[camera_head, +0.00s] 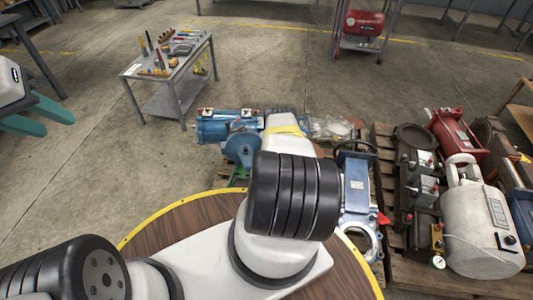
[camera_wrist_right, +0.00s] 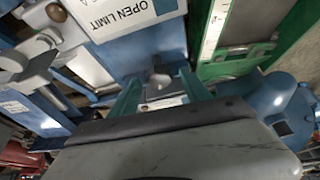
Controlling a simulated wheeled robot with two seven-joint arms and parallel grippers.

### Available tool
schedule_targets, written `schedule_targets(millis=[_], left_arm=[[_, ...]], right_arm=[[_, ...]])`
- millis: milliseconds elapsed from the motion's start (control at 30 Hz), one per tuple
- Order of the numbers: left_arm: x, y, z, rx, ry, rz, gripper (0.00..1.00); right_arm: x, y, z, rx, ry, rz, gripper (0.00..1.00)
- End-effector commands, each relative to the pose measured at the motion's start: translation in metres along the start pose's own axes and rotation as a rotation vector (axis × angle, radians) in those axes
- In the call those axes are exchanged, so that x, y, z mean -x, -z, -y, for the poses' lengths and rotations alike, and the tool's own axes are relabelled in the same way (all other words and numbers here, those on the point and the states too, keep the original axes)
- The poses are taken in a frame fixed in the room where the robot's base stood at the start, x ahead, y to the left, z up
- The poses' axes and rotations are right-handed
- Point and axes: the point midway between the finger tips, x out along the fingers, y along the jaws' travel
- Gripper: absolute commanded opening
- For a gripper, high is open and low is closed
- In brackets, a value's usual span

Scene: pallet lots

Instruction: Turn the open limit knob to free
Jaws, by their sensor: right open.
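The open limit knob (camera_wrist_right: 158,80) is a small grey knob on a blue housing, under a white plate reading OPEN LIMIT (camera_wrist_right: 115,14) in the right wrist view. My right gripper (camera_wrist_right: 160,88) is open. Its teal fingers stand on either side of the knob; whether they touch it I cannot tell. The knob's setting is not readable. In the head view my right arm covers the knob, by the blue valve equipment (camera_head: 222,125). My left gripper (camera_head: 45,108) is at the left edge of the head view, a white body with teal fingers, well away from the knob.
A green bracket (camera_wrist_right: 230,45) stands close right of the knob, and a grey lever-like part (camera_wrist_right: 35,60) is at left. In the head view a tool table (camera_head: 150,72) stands at the back left and a pallet (camera_head: 405,272) with valves and a grey actuator (camera_head: 470,235) at right.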

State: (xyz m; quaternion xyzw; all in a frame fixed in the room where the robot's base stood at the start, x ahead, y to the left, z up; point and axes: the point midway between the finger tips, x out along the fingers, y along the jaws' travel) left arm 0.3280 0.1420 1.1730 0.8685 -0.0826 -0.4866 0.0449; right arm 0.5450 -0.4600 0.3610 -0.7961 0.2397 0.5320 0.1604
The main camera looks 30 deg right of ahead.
Motion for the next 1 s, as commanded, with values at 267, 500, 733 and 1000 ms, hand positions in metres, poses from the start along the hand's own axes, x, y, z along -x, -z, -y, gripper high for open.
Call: schedule_targets(millis=[267,500,733,1000], left_arm=[[0.0,0.0,0.0,0.0,0.0,0.0,0.36],[0.0,0.0,0.0,0.0,0.0,0.0,0.36],[0.0,0.0,0.0,0.0,0.0,0.0,0.36],[0.0,0.0,0.0,0.0,0.0,0.0,0.36]], right_arm=[[0.0,0.0001,-0.0002,0.0,0.0,0.0,0.42],[0.0001,0.0001,-0.0002,0.0,0.0,0.0,0.0],[-0.0001,-0.0006,-0.0036,0.058,0.033,0.002,0.0],[-0.0003,-0.0006,-0.0036,0.219,0.116,0.004,0.0]])
